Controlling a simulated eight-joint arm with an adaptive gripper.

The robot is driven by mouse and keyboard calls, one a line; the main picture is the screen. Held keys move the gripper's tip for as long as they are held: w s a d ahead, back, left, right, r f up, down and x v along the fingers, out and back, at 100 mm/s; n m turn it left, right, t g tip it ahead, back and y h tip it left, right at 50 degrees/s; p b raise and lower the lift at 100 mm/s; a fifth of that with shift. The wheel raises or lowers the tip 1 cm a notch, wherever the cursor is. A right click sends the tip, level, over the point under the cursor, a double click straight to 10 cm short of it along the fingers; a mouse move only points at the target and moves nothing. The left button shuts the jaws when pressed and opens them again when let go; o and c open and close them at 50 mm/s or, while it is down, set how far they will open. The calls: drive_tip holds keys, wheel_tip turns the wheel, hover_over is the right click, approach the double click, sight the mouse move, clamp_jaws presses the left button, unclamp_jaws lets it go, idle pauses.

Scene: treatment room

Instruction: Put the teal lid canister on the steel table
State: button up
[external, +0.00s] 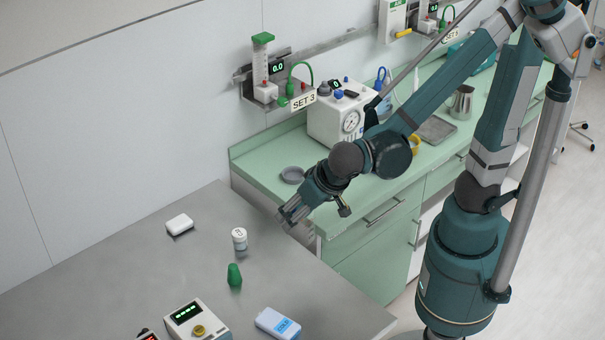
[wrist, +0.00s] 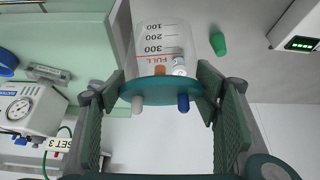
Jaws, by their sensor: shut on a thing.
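My gripper (external: 296,212) is shut on the teal lid canister (wrist: 165,42), its pads on either side of the teal lid (wrist: 160,90). The canister has a clear body with a printed scale and grey and blue ports on the lid. In the external view its clear body is hard to make out below my fingers. My gripper also shows in the wrist view (wrist: 161,86). The grey steel table (external: 130,270) fills the lower left of the external view. My gripper is above its right edge, near the green counter.
On the table are a white box (external: 180,224), a white bottle (external: 239,239), a green cone (external: 234,276), a blue-white pack (external: 278,323) and a white device (external: 198,322). The table's left part is clear.

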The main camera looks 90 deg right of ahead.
drive_tip(key=s+a+f+n, duration=0.1)
drive_tip(key=s+a, duration=0.5)
drive_tip(key=a, duration=0.2)
drive_tip(key=s+a+f+n+t+y+p, duration=0.1)
drive_tip(key=s+a, duration=0.5)
drive_tip(key=a, duration=0.2)
drive_tip(key=shift+a+f, duration=0.25)
drive_tip(key=shift+f, duration=0.15)
drive_tip(key=shift+f, duration=0.1)
drive_tip(key=shift+w+f+b, duration=0.1)
drive_tip(key=shift+f+b, duration=0.55)
drive_tip(key=shift+f, duration=2.2)
drive_tip(key=shift+f, duration=0.1)
drive_tip(key=shift+f+b, duration=0.6)
drive_tip(key=shift+f, duration=1.4)
drive_tip(key=shift+f, duration=0.1)
